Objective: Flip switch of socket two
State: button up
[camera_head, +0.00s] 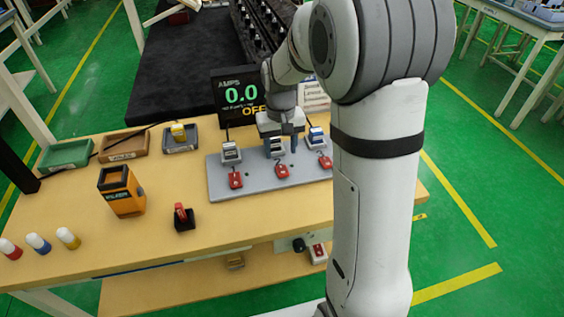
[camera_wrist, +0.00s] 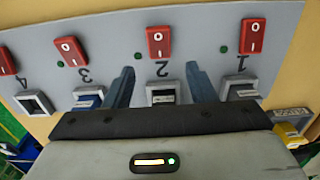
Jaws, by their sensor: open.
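The grey socket panel (camera_head: 218,185) lies on the workbench with a row of numbered sockets and red rocker switches. In the wrist view, the red switch of socket two (camera_wrist: 159,43) is just beyond the fingertips, above the numeral 2. Which way it is tipped I cannot tell. It also shows in the head view (camera_head: 281,171). Socket two (camera_wrist: 162,92) lies between the fingers, with something dark and light in it. My gripper (camera_wrist: 160,69) is open, its two fingers straddling socket two, apart from the switch; it also shows in the head view (camera_head: 281,148).
Switch one (camera_wrist: 254,36) and switch three (camera_wrist: 70,51) flank switch two. A display (camera_head: 238,97) behind the panel reads AMPS 0.0 and OFF. An orange tester (camera_head: 121,191), small trays and coloured caps stand left on the bench. My arm hides the panel's right end.

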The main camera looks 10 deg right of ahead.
aim_at(281, 167)
notch_tip(281, 167, down, 6)
jog(key=shift+f, duration=0.1)
jog(key=shift+c, duration=0.3)
